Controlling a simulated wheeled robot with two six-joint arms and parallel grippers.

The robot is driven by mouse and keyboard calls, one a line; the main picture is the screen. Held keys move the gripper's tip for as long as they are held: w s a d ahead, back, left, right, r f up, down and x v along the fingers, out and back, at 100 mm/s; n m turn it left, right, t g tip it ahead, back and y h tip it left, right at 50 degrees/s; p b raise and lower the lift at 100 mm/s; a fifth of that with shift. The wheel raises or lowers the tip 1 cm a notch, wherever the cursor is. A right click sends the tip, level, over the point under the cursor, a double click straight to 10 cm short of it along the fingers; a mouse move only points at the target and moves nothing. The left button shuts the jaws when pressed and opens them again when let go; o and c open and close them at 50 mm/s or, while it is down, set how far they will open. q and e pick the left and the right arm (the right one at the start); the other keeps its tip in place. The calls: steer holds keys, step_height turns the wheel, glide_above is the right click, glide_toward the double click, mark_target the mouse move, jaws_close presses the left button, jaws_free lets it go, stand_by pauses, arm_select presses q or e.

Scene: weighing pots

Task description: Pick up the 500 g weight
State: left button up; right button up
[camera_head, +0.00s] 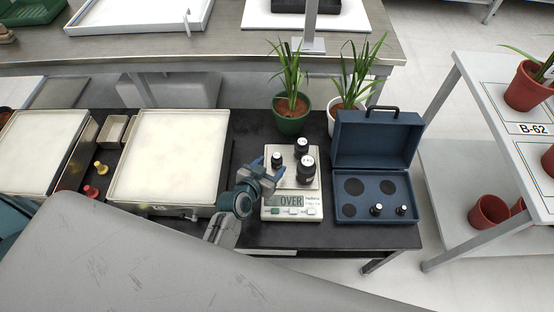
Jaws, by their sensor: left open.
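Three black weights with pale tops stand upright on the white scale (313,199), whose display reads OVER. The largest weight (306,170) is at the right, a middle-sized weight (301,148) is behind, and a smaller weight (277,160) is at the left. Their labels are too small to read, so I cannot tell which is 500 g. My left gripper (271,168) is open at the scale's left edge, its fingers pointing toward the smaller weight. I cannot tell whether they touch it. My right gripper is not in view.
An open blue case (375,140) stands right of the scale, with two small weights (376,209) (401,210) and three empty round wells. Two potted plants (291,122) (347,112) stand behind. Pale trays (168,155) (40,150) fill the table's left.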

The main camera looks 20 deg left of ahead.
mark_target(275, 161)
arm_select(q)
steer(key=x, duration=0.5)
steer(key=shift+w, duration=0.1)
